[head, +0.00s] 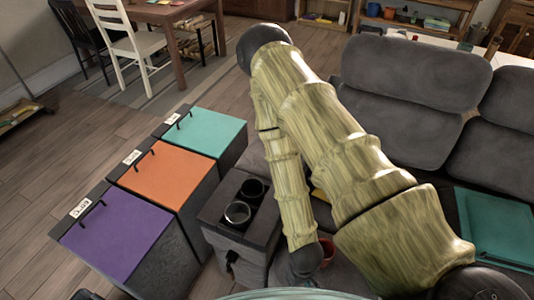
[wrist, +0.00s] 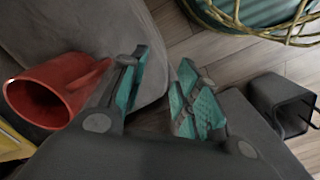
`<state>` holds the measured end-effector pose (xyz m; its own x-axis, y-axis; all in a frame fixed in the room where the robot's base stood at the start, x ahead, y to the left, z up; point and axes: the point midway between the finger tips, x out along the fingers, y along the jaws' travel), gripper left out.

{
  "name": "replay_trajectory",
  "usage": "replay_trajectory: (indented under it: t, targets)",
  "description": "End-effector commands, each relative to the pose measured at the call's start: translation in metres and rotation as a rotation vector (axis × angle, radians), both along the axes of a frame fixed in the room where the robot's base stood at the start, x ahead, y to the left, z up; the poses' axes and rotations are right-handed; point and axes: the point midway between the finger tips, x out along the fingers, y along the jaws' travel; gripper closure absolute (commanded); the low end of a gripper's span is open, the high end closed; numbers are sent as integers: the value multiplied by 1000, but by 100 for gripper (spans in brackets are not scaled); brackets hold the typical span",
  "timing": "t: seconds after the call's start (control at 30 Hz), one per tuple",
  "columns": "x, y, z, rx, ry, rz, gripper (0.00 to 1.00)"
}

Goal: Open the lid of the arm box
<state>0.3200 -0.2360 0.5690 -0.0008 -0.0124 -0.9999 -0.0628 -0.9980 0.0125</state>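A dark grey sofa arm box (head: 228,240) with two round cup holders in its top stands left of my arm in the head view. It looks closed; a lid edge cannot be made out. My gripper (wrist: 163,78) shows in the wrist view with its teal-padded fingers apart and nothing between them. In the head view its fingers are hidden behind my arm, at the right of the arm box. A red mug (wrist: 62,88) lies left of the fingers in the wrist view, on or by the grey cushion.
Three lidded bins with purple (head: 117,238), orange (head: 168,178) and teal (head: 206,131) tops stand left of the arm box. The grey sofa (head: 415,72) fills the right. A hollow dark grey piece (wrist: 282,100) and a wicker-rimmed teal thing (wrist: 255,12) are right of the fingers.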

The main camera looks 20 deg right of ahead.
Motion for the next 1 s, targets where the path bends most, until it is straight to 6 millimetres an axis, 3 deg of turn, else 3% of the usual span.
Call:
replay_trajectory:
  t: [0.37, 0.57, 0.7, 0.83, 1.0]
  targets:
    - [147, -94, 54, -94, -31, -293, 68]
    - [234, -144, 105, -53, -47, -498, 68]
    - [287, -173, 150, 17, -63, -626, 68]
    - [328, -194, 192, 97, -80, -719, 68]
    - [357, -208, 228, 171, -93, -783, 68]
